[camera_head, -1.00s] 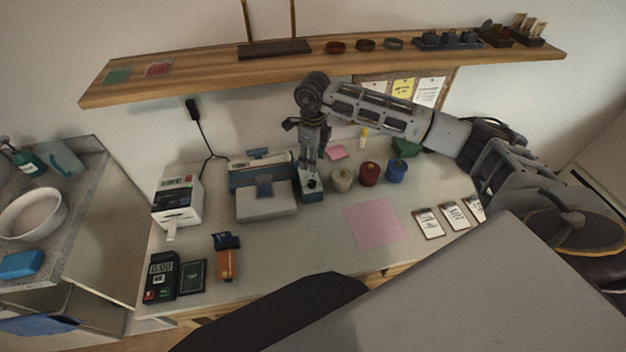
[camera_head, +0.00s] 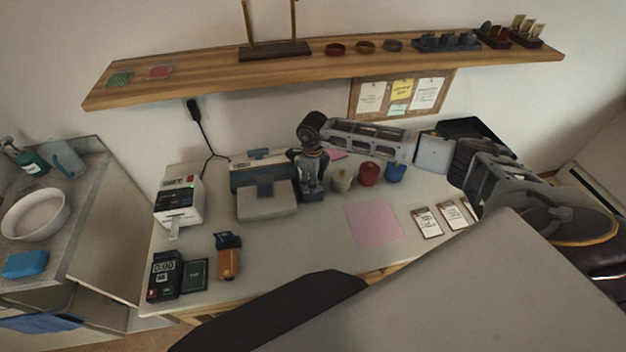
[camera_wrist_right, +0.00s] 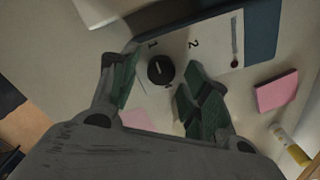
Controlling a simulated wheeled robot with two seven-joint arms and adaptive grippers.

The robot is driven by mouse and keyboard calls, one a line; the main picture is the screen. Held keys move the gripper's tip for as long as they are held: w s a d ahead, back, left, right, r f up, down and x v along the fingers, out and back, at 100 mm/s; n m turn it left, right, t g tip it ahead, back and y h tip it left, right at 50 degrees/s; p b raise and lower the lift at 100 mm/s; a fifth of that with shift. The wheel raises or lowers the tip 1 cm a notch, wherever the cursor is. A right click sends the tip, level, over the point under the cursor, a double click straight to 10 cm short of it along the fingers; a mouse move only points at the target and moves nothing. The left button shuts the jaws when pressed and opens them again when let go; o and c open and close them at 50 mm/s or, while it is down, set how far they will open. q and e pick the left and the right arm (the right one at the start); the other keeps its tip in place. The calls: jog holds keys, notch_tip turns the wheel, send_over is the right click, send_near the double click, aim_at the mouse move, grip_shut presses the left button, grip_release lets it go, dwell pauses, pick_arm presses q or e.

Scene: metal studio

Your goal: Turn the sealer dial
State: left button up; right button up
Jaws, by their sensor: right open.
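The sealer (camera_head: 266,205) stands on the desk, with its pale lid and blue-grey body in the head view. In the right wrist view, its dial (camera_wrist_right: 161,69) is a round black knob with a light pointer line, on a white panel (camera_wrist_right: 208,45) marked 1 and 2. My right gripper (camera_head: 311,178) is lowered over the right end of the sealer and hides the dial in the head view. In the right wrist view, the right gripper (camera_wrist_right: 157,74) is open, with one finger on each side of the dial. Firm contact cannot be told. My left gripper is out of view.
Three jars, cream (camera_head: 342,179), red (camera_head: 369,173) and blue (camera_head: 395,171), stand close to the right of my gripper. A label printer (camera_head: 180,203) is at the left. A pink sheet (camera_head: 374,223) lies in front. A wooden shelf (camera_head: 200,76) hangs above.

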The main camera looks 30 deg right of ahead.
jog(key=c, duration=1)
jog(key=shift+c, duration=0.2)
